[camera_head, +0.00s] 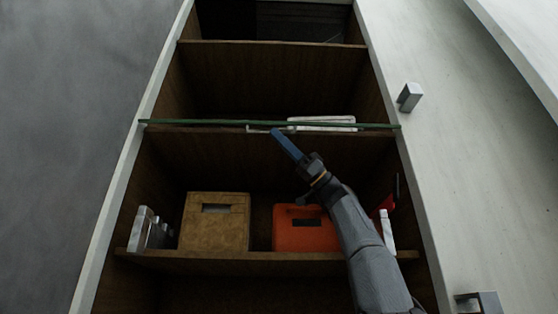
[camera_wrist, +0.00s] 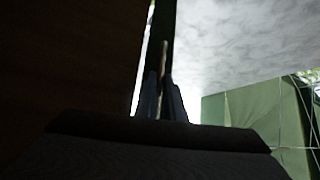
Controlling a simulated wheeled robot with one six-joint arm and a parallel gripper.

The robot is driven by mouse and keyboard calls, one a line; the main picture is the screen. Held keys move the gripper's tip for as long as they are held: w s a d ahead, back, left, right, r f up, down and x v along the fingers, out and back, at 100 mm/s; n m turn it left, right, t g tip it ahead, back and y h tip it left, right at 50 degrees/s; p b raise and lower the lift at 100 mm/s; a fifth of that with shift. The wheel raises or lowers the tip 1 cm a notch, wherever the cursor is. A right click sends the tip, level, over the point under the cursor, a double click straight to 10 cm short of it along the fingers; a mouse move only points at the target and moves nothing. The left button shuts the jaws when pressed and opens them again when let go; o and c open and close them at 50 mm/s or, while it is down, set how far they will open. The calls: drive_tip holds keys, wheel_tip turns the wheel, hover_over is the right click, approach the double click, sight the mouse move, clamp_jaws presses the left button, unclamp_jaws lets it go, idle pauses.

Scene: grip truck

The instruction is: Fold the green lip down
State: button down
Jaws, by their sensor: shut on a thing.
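The green lip (camera_head: 210,123) is a long thin green strip across the front of a cabinet shelf, seen nearly edge-on in the head view. A small pale bar (camera_head: 257,129) sits just under it, near the middle. My gripper (camera_head: 276,134), with blue fingers, reaches up from the lower right to this bar. In the wrist view, my gripper (camera_wrist: 162,100) is shut with a thin pale bar (camera_wrist: 163,60) between its fingers. This looks like the handle of the lip. A dark green strip (camera_wrist: 161,22) runs behind it. The exact contact is too dark to tell.
A white flat item (camera_head: 325,120) lies on the shelf behind the lip. The shelf below (camera_head: 200,256) holds a tan box (camera_head: 215,232), an orange box (camera_head: 298,241) and grey pieces (camera_head: 147,230) at the left. White cabinet walls (camera_head: 425,185) stand on either side.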

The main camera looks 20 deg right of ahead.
drive_tip(key=c, duration=1.8)
unclamp_jaws()
drive_tip(key=shift+c, duration=0.2)
drive_tip(key=shift+s+a+f+m+t+b, duration=0.15)
drive_tip(key=shift+m+t+b, duration=0.55)
drive_tip(key=shift+t+b, duration=0.35)
